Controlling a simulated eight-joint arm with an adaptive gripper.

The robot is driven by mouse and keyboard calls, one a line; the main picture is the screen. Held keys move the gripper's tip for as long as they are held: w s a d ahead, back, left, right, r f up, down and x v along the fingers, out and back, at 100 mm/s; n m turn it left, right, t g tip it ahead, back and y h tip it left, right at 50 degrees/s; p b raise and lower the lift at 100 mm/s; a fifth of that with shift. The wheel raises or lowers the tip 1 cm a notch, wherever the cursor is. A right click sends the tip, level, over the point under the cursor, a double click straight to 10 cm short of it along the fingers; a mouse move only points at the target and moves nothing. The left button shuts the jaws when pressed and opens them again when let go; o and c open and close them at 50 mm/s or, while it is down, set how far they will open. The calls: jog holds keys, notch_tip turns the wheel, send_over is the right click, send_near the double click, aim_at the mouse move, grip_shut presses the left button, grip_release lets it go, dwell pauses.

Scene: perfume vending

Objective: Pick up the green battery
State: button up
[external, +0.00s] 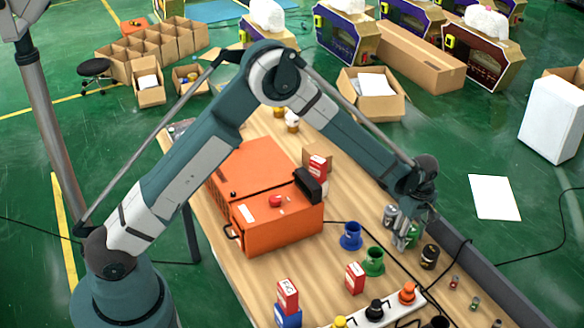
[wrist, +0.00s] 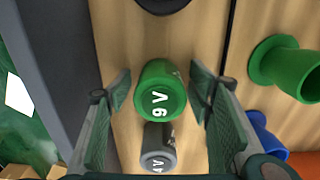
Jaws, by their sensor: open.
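The green battery (wrist: 160,92) is a short cylinder with white lettering on its end face. In the wrist view it stands between the two fingers of my gripper (wrist: 160,88), which are open with a gap on either side. In the external view my gripper (external: 408,238) is low over the table's right side, and the green battery is mostly hidden behind it. A grey battery (wrist: 158,146) stands beside the green one; it also shows in the external view (external: 390,214). A dark battery (external: 430,257) stands on the other side.
A green holder (external: 373,262) and a blue holder (external: 350,238) stand left of the batteries. A grey rail (external: 482,276) runs along the table's right edge. An orange box (external: 275,220) and a power strip (external: 385,312) with coloured plugs are on the wooden table.

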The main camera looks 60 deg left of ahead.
aim_at(412, 228)
jog(key=c, duration=1.2)
jog(key=shift+r, duration=0.15)
jog(key=shift+r, duration=4.85)
